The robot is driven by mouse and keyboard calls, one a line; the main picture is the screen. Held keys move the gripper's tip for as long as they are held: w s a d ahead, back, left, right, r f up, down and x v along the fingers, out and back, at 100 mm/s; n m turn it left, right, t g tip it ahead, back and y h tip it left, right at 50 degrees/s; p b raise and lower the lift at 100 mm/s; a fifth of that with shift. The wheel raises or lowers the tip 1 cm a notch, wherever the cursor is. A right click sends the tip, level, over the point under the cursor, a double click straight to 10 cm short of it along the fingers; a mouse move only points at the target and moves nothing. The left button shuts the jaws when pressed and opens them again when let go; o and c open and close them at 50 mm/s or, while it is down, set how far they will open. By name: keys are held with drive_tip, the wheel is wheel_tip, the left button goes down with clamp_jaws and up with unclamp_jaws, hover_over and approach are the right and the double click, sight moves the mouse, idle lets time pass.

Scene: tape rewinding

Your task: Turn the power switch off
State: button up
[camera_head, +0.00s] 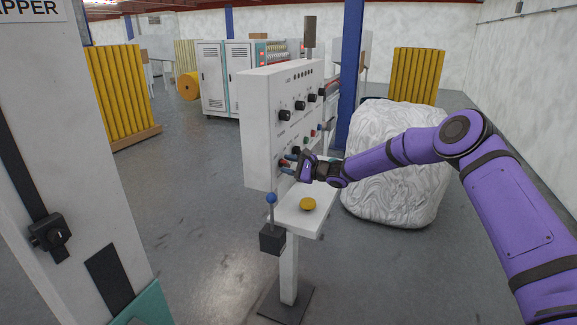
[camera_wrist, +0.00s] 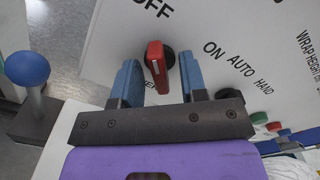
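The red power switch (camera_wrist: 156,66) is a bar-shaped handle on a dark round base on the white control panel (camera_head: 260,110). Its handle stands nearly upright in the wrist view, tilted slightly. Lettering reading "OFF" is above it and "ON" is to its right. My gripper (camera_wrist: 158,70) is open. Its two blue fingers stand on either side of the red handle, with a visible gap on each side. In the head view, my gripper (camera_head: 287,164) is at the panel's lower part and largely hides the switch.
A lever with a blue ball (camera_head: 271,198) stands left of the gripper. A yellow button (camera_head: 307,204) sits on the white shelf below. Black knobs (camera_head: 284,115) are higher on the panel. A white wrapped bale (camera_head: 395,185) stands behind my arm.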

drive_tip(key=v, duration=1)
drive_tip(key=shift+d, duration=0.35)
drive_tip(key=shift+s, duration=0.15)
drive_tip(key=shift+r, duration=0.15)
drive_tip(key=s+d+r+n+g+h, duration=0.3)
drive_tip(key=s+r+n+h, duration=0.15)
drive_tip(key=s+r, duration=0.6)
drive_tip(key=s+d+r+n+g+h, duration=0.3)
drive_tip(key=s+r+n, duration=0.4)
drive_tip(key=s, duration=0.6)
drive_tip(key=s+d+r+t+h, duration=0.1)
drive_tip(key=s+d+r+h, duration=0.1)
drive_tip(key=s+d, duration=0.4)
drive_tip(key=s+d+r+n+t+h, duration=0.1)
drive_tip(key=s+d+h, duration=0.3)
drive_tip(key=s, duration=1)
drive_tip(key=s+d+r+t+h, duration=0.3)
drive_tip(key=s+d+r, duration=0.1)
drive_tip(key=s+d, duration=0.5)
drive_tip(key=shift+s+d, duration=0.35)
drive_tip(key=shift+s, duration=0.7)
